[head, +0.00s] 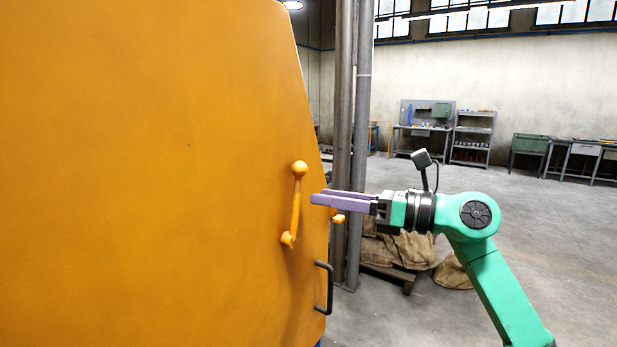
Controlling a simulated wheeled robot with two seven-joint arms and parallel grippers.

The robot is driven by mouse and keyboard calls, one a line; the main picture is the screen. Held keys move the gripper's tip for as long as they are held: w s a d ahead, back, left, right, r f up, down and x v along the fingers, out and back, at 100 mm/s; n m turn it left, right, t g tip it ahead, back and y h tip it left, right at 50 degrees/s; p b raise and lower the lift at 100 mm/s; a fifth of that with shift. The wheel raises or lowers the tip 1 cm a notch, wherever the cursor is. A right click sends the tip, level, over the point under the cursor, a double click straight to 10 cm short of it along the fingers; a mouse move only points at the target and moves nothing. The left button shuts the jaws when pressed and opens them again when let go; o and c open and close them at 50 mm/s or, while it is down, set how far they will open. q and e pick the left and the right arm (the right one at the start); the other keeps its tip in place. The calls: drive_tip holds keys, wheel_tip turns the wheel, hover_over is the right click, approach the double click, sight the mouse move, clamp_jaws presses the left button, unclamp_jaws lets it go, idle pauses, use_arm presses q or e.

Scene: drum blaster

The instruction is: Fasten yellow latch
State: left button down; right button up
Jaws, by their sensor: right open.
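A yellow-orange latch handle (295,205) with a round knob at its top and a pivot at its lower end stands nearly upright on the large orange door panel (150,170). My left gripper is not in view.
A dark pull handle (324,287) is on the panel below the latch. Grey vertical pipes (355,140) and brown sacks (400,248) on a pallet stand behind my right arm. Workbenches (425,130) line the far wall. The floor to the right is open.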

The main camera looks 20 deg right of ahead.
sight(300, 193)
drive_tip(key=p+x, duration=0.1)
drive_tip(key=x, duration=0.3)
drive_tip(key=shift+a, duration=0.2)
drive_tip(key=shift+d, duration=0.1)
clamp_jaws()
idle(1.1)
